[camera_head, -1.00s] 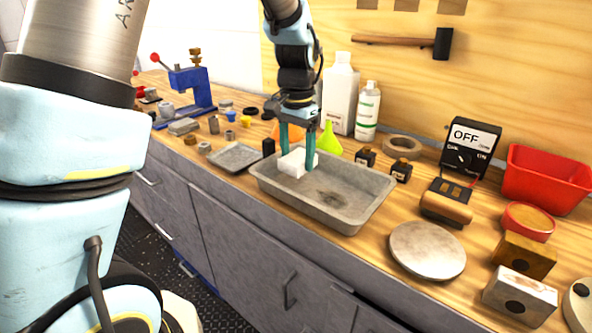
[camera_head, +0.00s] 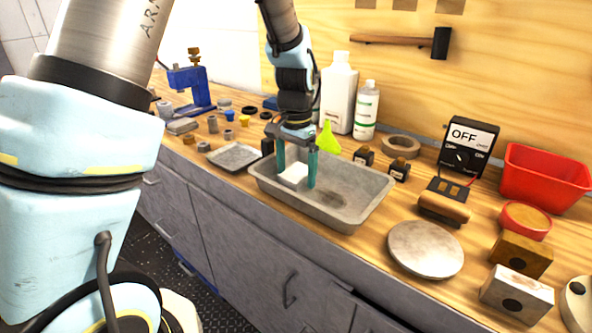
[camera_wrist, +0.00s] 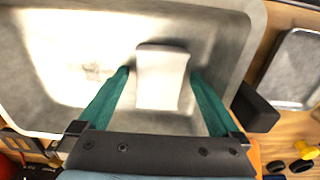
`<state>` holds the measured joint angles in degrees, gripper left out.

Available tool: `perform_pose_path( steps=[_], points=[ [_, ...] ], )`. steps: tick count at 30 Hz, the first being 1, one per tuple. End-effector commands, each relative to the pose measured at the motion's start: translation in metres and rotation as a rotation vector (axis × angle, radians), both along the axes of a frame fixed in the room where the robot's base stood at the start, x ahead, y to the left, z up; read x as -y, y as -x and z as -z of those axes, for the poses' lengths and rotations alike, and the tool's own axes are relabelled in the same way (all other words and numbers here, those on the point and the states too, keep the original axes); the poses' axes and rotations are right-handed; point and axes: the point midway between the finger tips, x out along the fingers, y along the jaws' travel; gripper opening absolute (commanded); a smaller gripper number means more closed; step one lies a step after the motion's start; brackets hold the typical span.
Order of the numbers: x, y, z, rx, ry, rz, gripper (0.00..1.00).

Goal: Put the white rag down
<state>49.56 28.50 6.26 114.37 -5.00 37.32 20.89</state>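The white rag (camera_head: 292,177) is a small folded block lying in the left part of the grey metal tray (camera_head: 349,219). In the wrist view the rag (camera_wrist: 162,80) sits between my two teal fingers, with a narrow gap beside it. My gripper (camera_head: 297,184) is open, pointing down into the tray, its fingertips on either side of the rag. The fingers (camera_wrist: 160,74) also show in the wrist view. The rag's underside is hidden.
A smaller grey dish (camera_head: 234,157) stands left of the tray. Small dark-capped jars (camera_head: 399,170) and a round grey disc (camera_head: 426,249) stand to its right. White bottles (camera_head: 339,92) and a green funnel (camera_head: 327,140) stand behind. The tray's right part is empty.

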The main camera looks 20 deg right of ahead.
Motion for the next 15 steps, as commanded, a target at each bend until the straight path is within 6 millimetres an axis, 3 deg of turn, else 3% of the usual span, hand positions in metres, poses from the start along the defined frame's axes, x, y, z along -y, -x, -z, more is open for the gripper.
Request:
perform_pose_path(
  steps=[10,15],
  points=[
    [0.000,-0.001,-0.008,0.002,0.002,0.000,1.00],
    [0.001,-0.001,-0.036,0.004,0.005,0.001,1.00]
  ],
)
